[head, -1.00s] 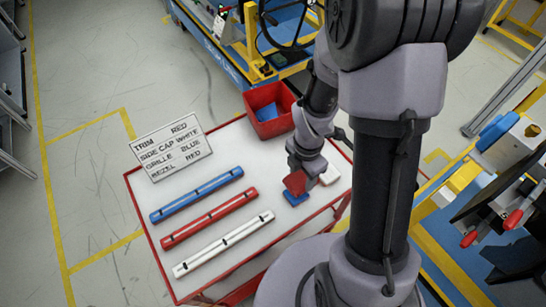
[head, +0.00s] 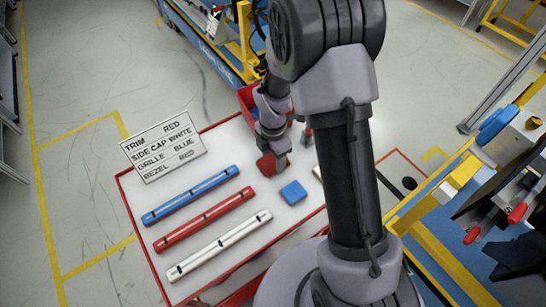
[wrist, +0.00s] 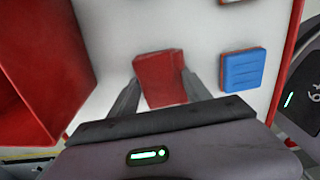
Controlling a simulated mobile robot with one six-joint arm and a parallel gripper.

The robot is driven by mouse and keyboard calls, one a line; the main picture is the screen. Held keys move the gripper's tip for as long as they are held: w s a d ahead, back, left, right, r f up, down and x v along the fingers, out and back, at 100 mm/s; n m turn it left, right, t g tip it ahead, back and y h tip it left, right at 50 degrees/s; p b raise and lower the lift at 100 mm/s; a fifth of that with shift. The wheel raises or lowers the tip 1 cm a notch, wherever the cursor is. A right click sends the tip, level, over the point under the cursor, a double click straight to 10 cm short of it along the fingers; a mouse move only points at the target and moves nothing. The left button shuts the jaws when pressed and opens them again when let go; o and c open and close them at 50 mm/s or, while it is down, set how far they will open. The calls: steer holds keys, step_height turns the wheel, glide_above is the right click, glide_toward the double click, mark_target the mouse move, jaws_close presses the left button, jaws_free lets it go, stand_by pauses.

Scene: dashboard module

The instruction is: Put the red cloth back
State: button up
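The red cloth (head: 266,166) is a small folded pad below my gripper (head: 270,156) in the head view. In the wrist view the red cloth (wrist: 160,78) sits between the two fingers of my gripper (wrist: 160,92), which are shut on it. It appears to be held over the white table top; the exact height is hard to tell. The blue cloth (head: 293,192) lies flat on the table to its right, and also shows in the wrist view (wrist: 243,70). A white pad (head: 318,173) is mostly hidden behind my arm.
A red bin (head: 247,97) at the table's back edge is mostly hidden by my arm; its wall fills the left of the wrist view (wrist: 60,60). Blue (head: 190,195), red (head: 204,219) and white (head: 219,244) bars lie left. A lettered sign (head: 163,146) stands behind them.

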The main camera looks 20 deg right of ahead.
steer(key=o, duration=0.3)
steer(key=shift+r, duration=0.3)
step_height(320, 180, up, 11)
steer(key=p, duration=0.4)
step_height(320, 180, up, 11)
steer(key=m+t, duration=0.2)
steer(key=m, duration=0.5)
glide_above(273, 159)
steer(key=s+a, duration=0.1)
steer(key=s, duration=0.2)
steer(key=s+a+r+m+t+y, duration=0.1)
steer(key=s+r+m+t, duration=0.1)
steer(key=s+r+m, duration=0.3)
steer(key=s+a+r+m+t+y, duration=0.1)
steer(key=s+r+m, duration=0.4)
steer(key=s+m, duration=0.6)
steer(key=a+m, duration=0.1)
steer(key=m, duration=0.2)
steer(key=shift+r+t, duration=0.3)
steer(key=shift+t, duration=0.1)
